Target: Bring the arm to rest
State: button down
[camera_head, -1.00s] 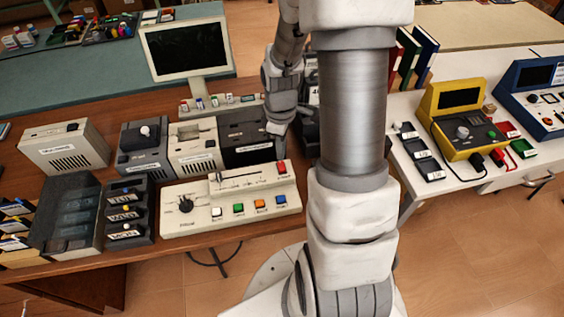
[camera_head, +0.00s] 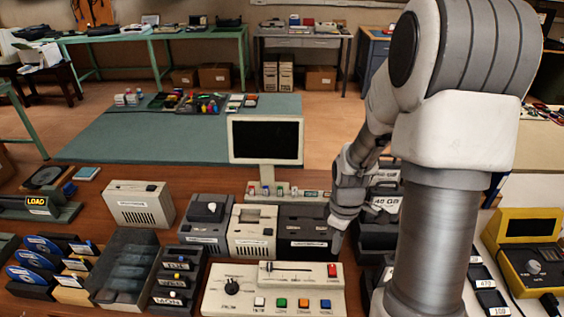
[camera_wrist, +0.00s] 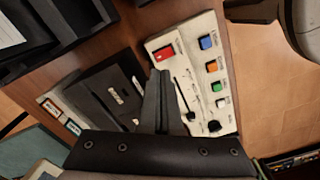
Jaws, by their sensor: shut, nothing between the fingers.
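My gripper (camera_head: 338,238) hangs over the right side of the brown bench in the head view, fingers pointing down. In the wrist view my gripper (camera_wrist: 160,88) has its fingers together with nothing between them. Below it lies a cream control panel (camera_head: 215,300) with a red button, a slider, a knob and several coloured buttons. The panel (camera_wrist: 222,98) is right of the fingers in the wrist view. A dark boxy unit (camera_head: 303,222) stands close to the gripper; I cannot tell whether they touch. My upper arm and column hide part of the right side.
A monitor (camera_head: 265,140) stands behind the units. A beige box (camera_head: 138,205), grey trays (camera_head: 130,268) and a labelled rack (camera_head: 178,283) are to the left. Bare bench shows at the back left.

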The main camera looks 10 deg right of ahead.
jog(key=s+a+r+m+t, duration=0.1)
jog(key=s+a+r+m, duration=0.15)
jog(key=r, duration=0.45)
jog(key=s+a+r+m+t, duration=0.1)
jog(key=a+r+m+t, duration=0.15)
jog(key=r, duration=0.55)
jog(key=s+a+r+m+t, duration=0.2)
jog(key=s+a+r, duration=0.3)
jog(key=s+r, duration=0.4)
jog(key=shift+a+m, duration=0.3)
jog(key=shift+m, duration=0.6)
jog(key=shift+w+f, duration=0.1)
jog(key=w+d+f+m+g+b, duration=0.2)
jog(key=w+d+f+m+b, duration=0.3)
jog(key=f+m, duration=0.3)
jog(key=w+d+f+m+g+b, duration=0.3)
jog(key=w+d+f+m+b, duration=0.2)
jog(key=m, duration=0.8)
notch_tip(320, 180, down, 4)
jog(key=w+b, duration=0.1)
jog(key=w, duration=0.1)
jog(key=shift+w+d+r, duration=0.2)
jog(key=shift+w+d, duration=0.1)
jog(key=shift+d, duration=0.1)
jog(key=shift+g, duration=0.25)
